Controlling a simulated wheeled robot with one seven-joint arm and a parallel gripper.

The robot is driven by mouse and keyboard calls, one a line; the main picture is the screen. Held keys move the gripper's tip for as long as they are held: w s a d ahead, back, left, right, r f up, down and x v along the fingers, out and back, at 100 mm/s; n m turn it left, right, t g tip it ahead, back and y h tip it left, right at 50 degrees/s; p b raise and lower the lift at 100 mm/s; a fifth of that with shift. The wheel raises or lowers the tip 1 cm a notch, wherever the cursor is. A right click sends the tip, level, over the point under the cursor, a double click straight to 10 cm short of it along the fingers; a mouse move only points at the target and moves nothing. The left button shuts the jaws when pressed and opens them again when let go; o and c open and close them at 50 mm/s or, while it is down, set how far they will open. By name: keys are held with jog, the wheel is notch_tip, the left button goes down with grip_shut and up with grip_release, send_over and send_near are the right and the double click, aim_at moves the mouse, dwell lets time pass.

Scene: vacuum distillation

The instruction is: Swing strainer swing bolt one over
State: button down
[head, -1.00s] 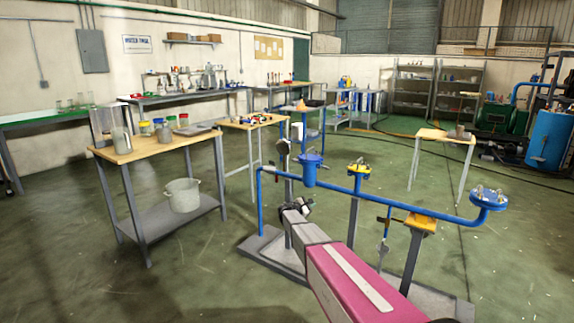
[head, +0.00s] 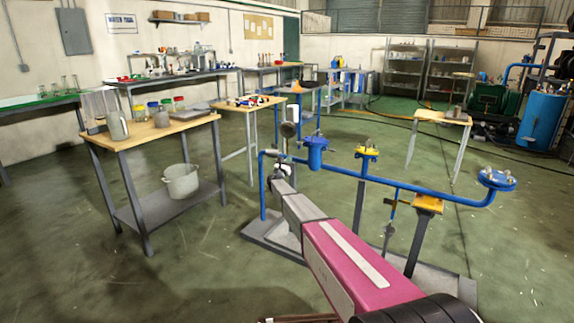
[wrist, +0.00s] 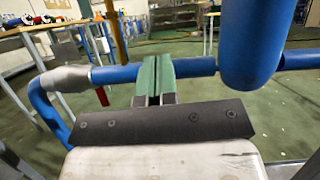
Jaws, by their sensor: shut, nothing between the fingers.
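The strainer is most likely the blue lidded pot (head: 316,155) on the blue pipe run in the head view. Its swing bolts are too small to make out there. In the wrist view a blue rounded body (wrist: 250,45) hangs at the upper right, its top cut off; no swing bolt shows. My gripper (wrist: 158,62) is shut and empty, its green fingertips together in front of the blue pipe (wrist: 115,74), left of the blue body. Whether the fingers touch the pipe I cannot tell. In the head view my arm hides most of the gripper.
A round gauge (head: 289,130) stands left of the pot. A yellow-topped fitting (head: 367,152) and a blue flange (head: 496,179) lie along the pipe to the right. A wooden-topped table (head: 150,134) stands left. Floor between table and pipe stand is clear.

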jog(key=w+d+r, duration=0.4)
jog(key=w+r, duration=0.1)
jog(key=r, duration=0.1)
jog(key=shift+w, duration=0.4)
